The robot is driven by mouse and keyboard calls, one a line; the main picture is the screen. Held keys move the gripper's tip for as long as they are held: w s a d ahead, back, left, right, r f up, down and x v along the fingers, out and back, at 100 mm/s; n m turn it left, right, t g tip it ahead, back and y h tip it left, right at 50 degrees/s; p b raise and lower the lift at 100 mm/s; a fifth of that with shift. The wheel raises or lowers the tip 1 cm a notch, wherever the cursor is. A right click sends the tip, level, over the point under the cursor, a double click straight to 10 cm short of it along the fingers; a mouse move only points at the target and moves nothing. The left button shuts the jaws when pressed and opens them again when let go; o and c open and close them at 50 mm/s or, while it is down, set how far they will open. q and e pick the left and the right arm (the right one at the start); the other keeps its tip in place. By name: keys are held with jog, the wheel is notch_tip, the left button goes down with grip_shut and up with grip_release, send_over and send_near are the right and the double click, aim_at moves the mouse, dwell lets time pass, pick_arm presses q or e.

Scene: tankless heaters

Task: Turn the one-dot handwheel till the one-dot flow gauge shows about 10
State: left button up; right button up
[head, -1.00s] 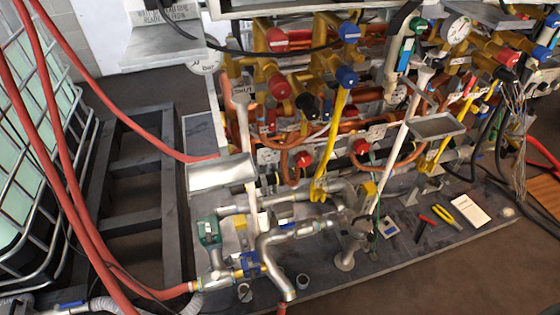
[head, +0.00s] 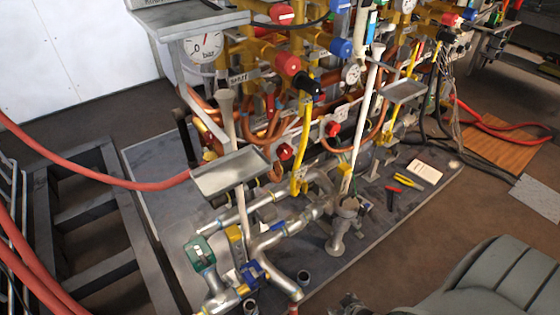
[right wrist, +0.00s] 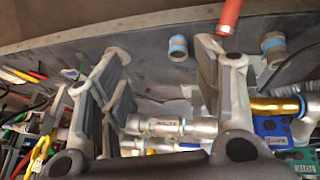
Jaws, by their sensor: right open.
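Several handwheels sit on the pipework in the head view, among them red ones (head: 288,64) and blue ones (head: 341,47). A large round dial marked bar (head: 203,46) hangs at the upper left. Smaller dials (head: 351,73) sit among the pipes. I cannot make out dot marks on any wheel or dial, so I cannot tell which are the one-dot pair. My right gripper (right wrist: 163,72) shows in the right wrist view with its two fingers wide apart and nothing held between them. Metal pipes lie beyond the fingers. My left gripper is not in view.
Silver trays on posts (head: 231,174) stand before the pipework. Green (head: 200,252) and blue (head: 256,273) valve bodies sit low in front. A red hose (head: 95,172) crosses the left. Tools (head: 406,181) lie on the base plate.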

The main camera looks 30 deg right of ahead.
jog(key=w+d+r+t+b, duration=0.4)
jog(key=w+d, duration=0.3)
jog(key=w, duration=0.5)
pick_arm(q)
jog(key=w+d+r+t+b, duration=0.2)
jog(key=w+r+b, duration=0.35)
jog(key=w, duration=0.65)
pick_arm(e)
jog(key=t+y+b, duration=0.3)
jog(key=t+b, duration=0.5)
jog(key=t, duration=0.1)
send_near(287, 154)
jog(key=w, duration=0.6)
jog(key=shift+r, duration=0.1)
jog(key=w, duration=0.3)
jog(key=shift+w+a, duration=0.1)
jog(key=shift+w, duration=0.15)
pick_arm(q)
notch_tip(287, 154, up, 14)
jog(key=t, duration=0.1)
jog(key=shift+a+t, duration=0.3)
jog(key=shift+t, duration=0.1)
pick_arm(e)
jog(key=shift+w, duration=0.55)
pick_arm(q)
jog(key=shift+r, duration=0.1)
